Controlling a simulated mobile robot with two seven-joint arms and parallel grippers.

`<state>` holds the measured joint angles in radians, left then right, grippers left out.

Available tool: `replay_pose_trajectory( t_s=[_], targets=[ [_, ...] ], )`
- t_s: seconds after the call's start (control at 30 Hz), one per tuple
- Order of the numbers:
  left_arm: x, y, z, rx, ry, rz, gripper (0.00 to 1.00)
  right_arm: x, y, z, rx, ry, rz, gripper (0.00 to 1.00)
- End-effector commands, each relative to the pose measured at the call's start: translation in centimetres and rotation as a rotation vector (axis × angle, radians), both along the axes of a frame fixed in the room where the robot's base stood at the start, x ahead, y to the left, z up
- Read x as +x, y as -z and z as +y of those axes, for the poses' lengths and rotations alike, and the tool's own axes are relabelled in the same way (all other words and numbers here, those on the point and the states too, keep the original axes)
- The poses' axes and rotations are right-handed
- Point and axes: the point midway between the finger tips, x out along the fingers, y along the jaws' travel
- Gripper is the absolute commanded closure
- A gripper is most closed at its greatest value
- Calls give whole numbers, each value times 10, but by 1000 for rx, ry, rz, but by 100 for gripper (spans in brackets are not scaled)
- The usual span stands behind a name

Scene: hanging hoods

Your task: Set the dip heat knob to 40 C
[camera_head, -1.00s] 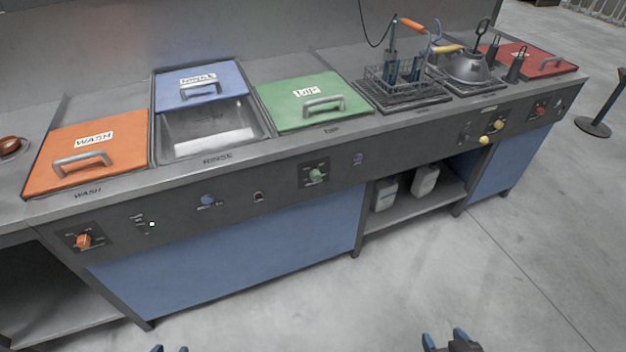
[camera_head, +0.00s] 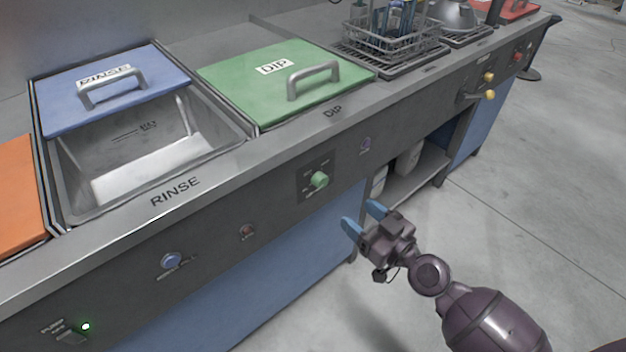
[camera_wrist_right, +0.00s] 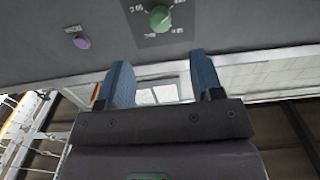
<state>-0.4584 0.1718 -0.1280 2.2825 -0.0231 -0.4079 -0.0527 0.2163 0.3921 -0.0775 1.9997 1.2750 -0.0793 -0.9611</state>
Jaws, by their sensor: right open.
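The green dip heat knob (camera_head: 319,179) sits on a dark square plate on the counter's front panel, below the DIP label. It also shows in the right wrist view (camera_wrist_right: 160,18), with temperature marks around it too small to read surely. My right gripper (camera_head: 362,216) is open and empty, with blue fingertips, a little below and to the right of the knob and apart from it. In the right wrist view the two fingers (camera_wrist_right: 164,80) stand wide apart below the knob. My left gripper is out of view.
A purple button (camera_head: 365,145) is right of the knob. A red-brown control (camera_head: 247,232) and a blue knob (camera_head: 171,261) are to its left. The green DIP lid (camera_head: 240,90) and open rinse basin (camera_head: 150,150) are above. Floor in front is clear.

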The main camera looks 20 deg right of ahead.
Motion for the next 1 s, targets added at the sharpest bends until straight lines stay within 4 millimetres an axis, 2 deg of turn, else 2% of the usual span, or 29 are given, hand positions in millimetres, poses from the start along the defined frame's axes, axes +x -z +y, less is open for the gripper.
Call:
replay_pose_trajectory(
  t_s=[0.17,0.63,0.8,1.0],
  targets=[
    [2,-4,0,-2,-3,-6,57,15,-5,4,3,1,-12,40],
    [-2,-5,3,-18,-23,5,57,85,-4,30,5,0,-8,40],
    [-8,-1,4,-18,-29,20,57,98,-2,35,3,-1,-5,40],
    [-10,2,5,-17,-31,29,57,103,-1,37,3,0,-4,40]
  ],
)
